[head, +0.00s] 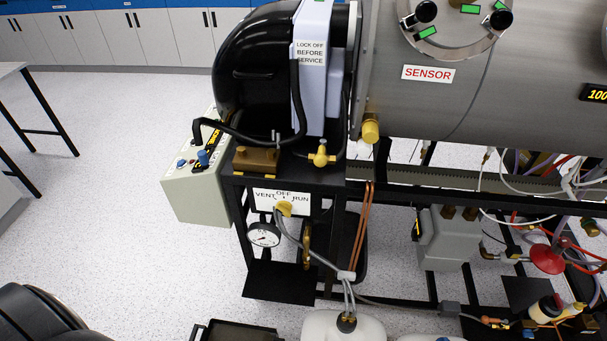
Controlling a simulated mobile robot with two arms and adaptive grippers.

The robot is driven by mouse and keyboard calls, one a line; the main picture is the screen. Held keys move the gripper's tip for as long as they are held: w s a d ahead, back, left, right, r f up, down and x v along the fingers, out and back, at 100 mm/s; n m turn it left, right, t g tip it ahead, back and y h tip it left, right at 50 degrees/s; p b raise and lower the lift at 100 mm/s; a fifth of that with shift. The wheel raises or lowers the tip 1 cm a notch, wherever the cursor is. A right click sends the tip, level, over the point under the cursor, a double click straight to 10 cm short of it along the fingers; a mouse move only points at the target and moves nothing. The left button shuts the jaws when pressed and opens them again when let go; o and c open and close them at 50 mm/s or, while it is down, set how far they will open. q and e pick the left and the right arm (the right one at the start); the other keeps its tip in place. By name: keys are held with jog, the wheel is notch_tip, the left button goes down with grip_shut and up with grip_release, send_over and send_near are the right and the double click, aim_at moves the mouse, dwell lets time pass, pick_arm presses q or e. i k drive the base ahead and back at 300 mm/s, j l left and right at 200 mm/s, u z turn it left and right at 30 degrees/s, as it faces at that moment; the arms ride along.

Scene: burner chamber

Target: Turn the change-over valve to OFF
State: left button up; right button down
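The change-over valve (284,209) is a small yellow knob in the head view, low on the black frame below the burner. It sits at a white label plate (263,196) marked VENT on the left, OFF at the top and RUN on the right. The knob is too small for me to tell which mark it points to. Grey hoses run down from just below it. Neither of my grippers shows in the head view.
A round pressure gauge (263,235) hangs just below left of the valve. A yellow fitting (321,155) and a brown block (256,160) sit on the shelf above. A grey control box (198,188) juts out left. A white container (343,328) stands below. Open floor lies left.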

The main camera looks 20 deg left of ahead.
aim_at(283, 207)
jog(key=u, duration=0.9)
